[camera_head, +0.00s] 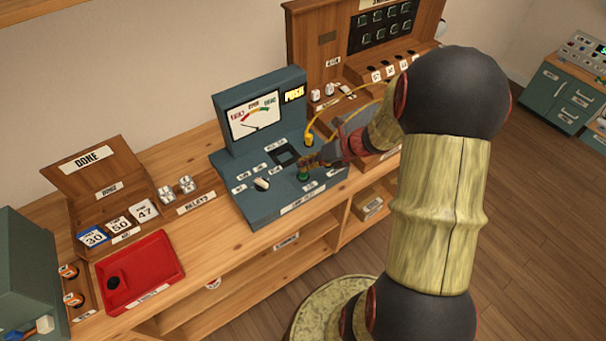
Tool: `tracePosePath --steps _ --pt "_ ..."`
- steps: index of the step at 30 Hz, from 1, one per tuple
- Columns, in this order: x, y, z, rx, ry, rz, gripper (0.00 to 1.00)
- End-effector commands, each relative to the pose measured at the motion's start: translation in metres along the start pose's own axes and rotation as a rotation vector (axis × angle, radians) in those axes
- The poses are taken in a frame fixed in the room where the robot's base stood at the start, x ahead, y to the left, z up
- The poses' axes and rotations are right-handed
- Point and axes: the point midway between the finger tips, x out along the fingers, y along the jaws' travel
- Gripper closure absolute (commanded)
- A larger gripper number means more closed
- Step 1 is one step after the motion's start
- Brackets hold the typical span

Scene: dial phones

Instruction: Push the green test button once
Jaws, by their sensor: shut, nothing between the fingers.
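The green test button (304,177) is on the sloped front panel of the grey-blue test unit (265,212), low and right of centre. My gripper (308,164) is shut and empty, with its tips right at or just above the button. I cannot tell whether the tips touch it or whether it is pressed. The unit's upright part carries a dial meter (254,115) with its needle toward the lower left, and a lit yellow "PUSH" sign (294,94). My arm comes in from the right and hides part of the unit's right side.
A yellow plug and cable (309,137) stand just behind my gripper. A white switch (261,184) is left of the button. A red tray (138,272) and a wooden "DONE" rack (88,180) are at left. A wooden board with dark keys (383,27) stands behind right.

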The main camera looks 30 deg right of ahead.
Motion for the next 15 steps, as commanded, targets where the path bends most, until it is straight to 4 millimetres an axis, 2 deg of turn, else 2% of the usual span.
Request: tracePosePath --steps 15 --pt "0.0056 -0.0041 -0.0043 0.0 0.0 0.0 1.0"
